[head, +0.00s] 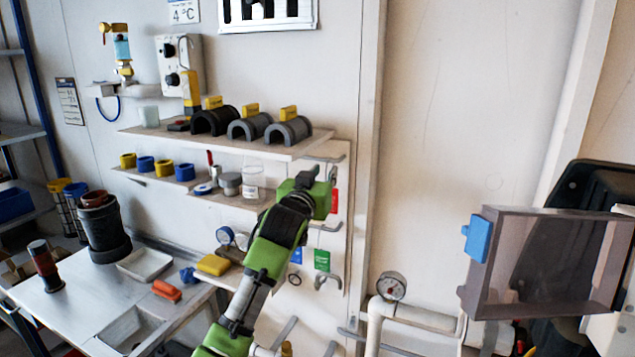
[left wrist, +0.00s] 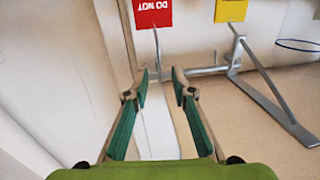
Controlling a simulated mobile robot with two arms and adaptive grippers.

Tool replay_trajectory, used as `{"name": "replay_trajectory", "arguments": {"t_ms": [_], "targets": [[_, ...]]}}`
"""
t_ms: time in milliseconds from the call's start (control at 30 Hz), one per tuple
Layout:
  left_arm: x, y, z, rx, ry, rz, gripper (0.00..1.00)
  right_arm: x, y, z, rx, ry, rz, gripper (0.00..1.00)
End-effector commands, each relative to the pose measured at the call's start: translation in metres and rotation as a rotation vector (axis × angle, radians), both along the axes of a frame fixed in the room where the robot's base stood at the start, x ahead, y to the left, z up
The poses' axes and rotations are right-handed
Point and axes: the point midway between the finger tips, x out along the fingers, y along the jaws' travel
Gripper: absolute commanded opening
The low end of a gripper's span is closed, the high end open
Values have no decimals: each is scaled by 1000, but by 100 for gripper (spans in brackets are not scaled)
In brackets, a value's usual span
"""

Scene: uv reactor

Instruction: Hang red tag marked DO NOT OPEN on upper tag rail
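A red tag (left wrist: 152,13) hangs at the top of the left wrist view; its white letters read DO NOT, upside down in the picture. A red tag (head: 334,200) also shows in the head view, just right of my left gripper (head: 318,190). In the left wrist view my left gripper (left wrist: 161,84) is open and empty, its two green-padded fingers apart below the red tag, not touching it. A grey metal rail with an upturned peg (left wrist: 205,71) lies just beyond the fingertips. In the head view my arm hides part of the tag board. My right gripper is not in view.
A yellow tag (left wrist: 231,10) hangs right of the red one. A green tag (head: 322,260) and a blue tag (head: 296,255) hang lower on the board.

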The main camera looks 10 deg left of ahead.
Motion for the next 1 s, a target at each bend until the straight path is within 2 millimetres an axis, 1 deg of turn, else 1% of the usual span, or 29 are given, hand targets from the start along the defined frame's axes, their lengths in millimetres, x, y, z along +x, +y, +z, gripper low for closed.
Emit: {"name": "replay_trajectory", "arguments": {"t_ms": [167, 400, 600, 700, 833, 867, 933, 967, 1000], "targets": [[-21, 1, -1, 0, -1, 0, 24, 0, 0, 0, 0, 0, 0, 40], [-64, 3, -1, 0, -1, -1, 24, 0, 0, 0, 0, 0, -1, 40], [-96, 5, -1, -1, 0, 0, 24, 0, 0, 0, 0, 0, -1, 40], [-106, 6, -1, 0, -1, 0, 24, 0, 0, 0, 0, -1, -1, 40], [-113, 7, -3, 0, 3, 1, 24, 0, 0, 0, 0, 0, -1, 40], [-113, 7, -6, 1, 7, 1, 24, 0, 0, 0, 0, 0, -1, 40], [-110, 7, -19, 4, 27, 1, 24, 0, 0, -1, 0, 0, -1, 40], [-108, 7, -29, 7, 41, 1, 24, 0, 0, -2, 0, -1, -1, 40], [-104, 7, -44, 11, 63, 1, 24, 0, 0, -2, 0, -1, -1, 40]]}}
